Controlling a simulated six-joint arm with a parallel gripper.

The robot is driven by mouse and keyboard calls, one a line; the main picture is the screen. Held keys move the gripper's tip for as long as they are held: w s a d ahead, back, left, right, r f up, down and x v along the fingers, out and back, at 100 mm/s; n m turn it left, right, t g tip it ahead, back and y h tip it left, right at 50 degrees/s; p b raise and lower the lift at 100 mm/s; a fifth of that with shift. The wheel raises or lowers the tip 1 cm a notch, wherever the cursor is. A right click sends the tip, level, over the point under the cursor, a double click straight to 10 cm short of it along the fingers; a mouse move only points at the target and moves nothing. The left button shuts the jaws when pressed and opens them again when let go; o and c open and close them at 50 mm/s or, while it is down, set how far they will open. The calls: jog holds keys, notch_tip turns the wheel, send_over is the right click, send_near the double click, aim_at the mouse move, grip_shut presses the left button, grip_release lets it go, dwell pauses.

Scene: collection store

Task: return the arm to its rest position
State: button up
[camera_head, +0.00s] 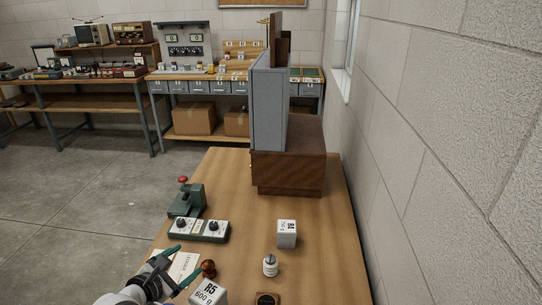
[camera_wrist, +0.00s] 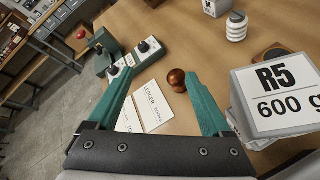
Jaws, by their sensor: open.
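My gripper (camera_head: 171,262) is at the front left of the wooden table in the head view, with green fingers. In the wrist view the two fingers of my gripper (camera_wrist: 160,82) stand wide apart with nothing held between them. Beyond and below the fingertips lie white printed cards (camera_wrist: 151,104) and a brown round-headed knob or stamp (camera_wrist: 176,77). A white block marked R5 600 g (camera_head: 209,292) stands just right of my gripper; the block also shows large in the wrist view (camera_wrist: 280,95).
On the table are a two-dial box (camera_head: 199,230), a green device with a red button (camera_head: 187,200), a white cube (camera_head: 287,233), a small white bottle (camera_head: 270,265) and a dark wooden piece (camera_head: 267,298). A brown cabinet (camera_head: 290,170) stands at the back. A wall bounds the right.

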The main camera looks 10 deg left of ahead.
jog(key=s+d+r+m+g+h, duration=0.1)
jog(key=d+r+m+g, duration=0.15)
jog(key=d+m, duration=0.4)
jog(key=s+d+r+m+g+h, duration=0.2)
jog(key=d+r+m, duration=0.15)
jog(key=d, duration=0.65)
jog(key=s+d+r+m+g+h, duration=0.15)
jog(key=d+r+m, duration=0.25)
jog(key=d, duration=0.4)
jog(key=s+d+m+g+y, duration=0.3)
jog(key=s+d+m+g, duration=0.3)
jog(key=s+d+m, duration=0.45)
jog(key=s+a+m+g+y, duration=0.1)
jog(key=s+m+y, duration=0.4)
jog(key=s, duration=1)
jog(key=shift+s+a+m, duration=0.15)
jog(key=shift+a+m, duration=0.05)
jog(key=shift+m, duration=0.85)
jog(key=shift+f, duration=0.1)
